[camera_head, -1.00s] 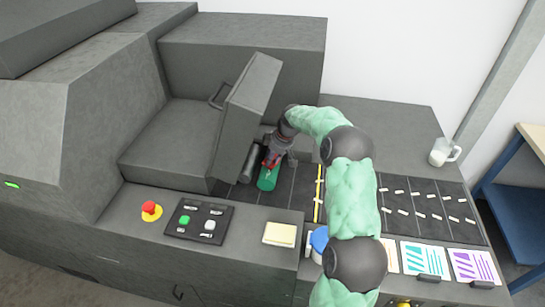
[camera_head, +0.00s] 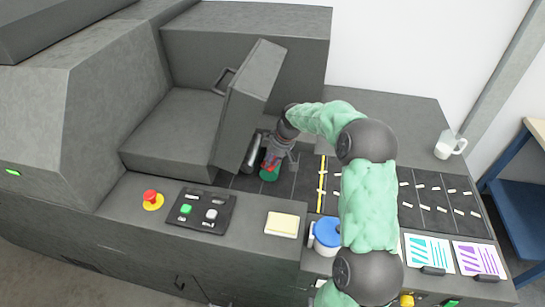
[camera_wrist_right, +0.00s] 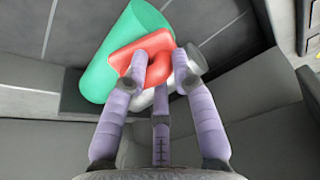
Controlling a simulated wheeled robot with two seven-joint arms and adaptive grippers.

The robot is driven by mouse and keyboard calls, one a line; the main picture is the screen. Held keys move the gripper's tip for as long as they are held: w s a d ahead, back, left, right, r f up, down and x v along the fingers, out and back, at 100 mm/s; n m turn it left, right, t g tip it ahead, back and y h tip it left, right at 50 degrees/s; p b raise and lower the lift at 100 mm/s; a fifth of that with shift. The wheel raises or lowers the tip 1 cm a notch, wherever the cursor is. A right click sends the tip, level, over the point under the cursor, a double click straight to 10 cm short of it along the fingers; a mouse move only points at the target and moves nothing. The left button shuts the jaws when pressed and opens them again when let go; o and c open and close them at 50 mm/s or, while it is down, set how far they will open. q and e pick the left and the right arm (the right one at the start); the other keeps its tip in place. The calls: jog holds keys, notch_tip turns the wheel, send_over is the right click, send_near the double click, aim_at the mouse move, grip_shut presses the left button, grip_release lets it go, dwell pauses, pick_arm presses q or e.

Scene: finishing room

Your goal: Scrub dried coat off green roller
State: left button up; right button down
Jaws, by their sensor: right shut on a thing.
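The green roller (camera_head: 268,175) lies beside a grey roller (camera_head: 253,152) under the raised cover of the machine. In the right wrist view the green roller (camera_wrist_right: 105,62) shows large at upper left. My right gripper (camera_head: 272,160) is shut on a red pad (camera_wrist_right: 140,52), which lies over the green roller and appears to touch it. The gripper hides much of the roller in the head view. Any dried coat on the roller cannot be made out. My left gripper is not in view.
The tilted cover (camera_head: 246,105) stands close to the left of my right gripper. A yellow pad (camera_head: 282,224), a blue-lidded tub (camera_head: 326,234) and a control panel (camera_head: 200,210) are on the front ledge. A jug (camera_head: 447,146) stands far right.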

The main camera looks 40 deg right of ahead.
jog(key=shift+s+a+r, duration=0.1)
jog(key=shift+s+a, duration=0.1)
jog(key=shift+a, duration=0.05)
jog(key=shift+r+p, duration=1.6)
jog(key=shift+r, duration=1.45)
jog(key=shift+r, duration=0.1)
jog(key=shift+r+p, duration=0.85)
jog(key=shift+r, duration=0.6)
jog(key=shift+f, duration=0.1)
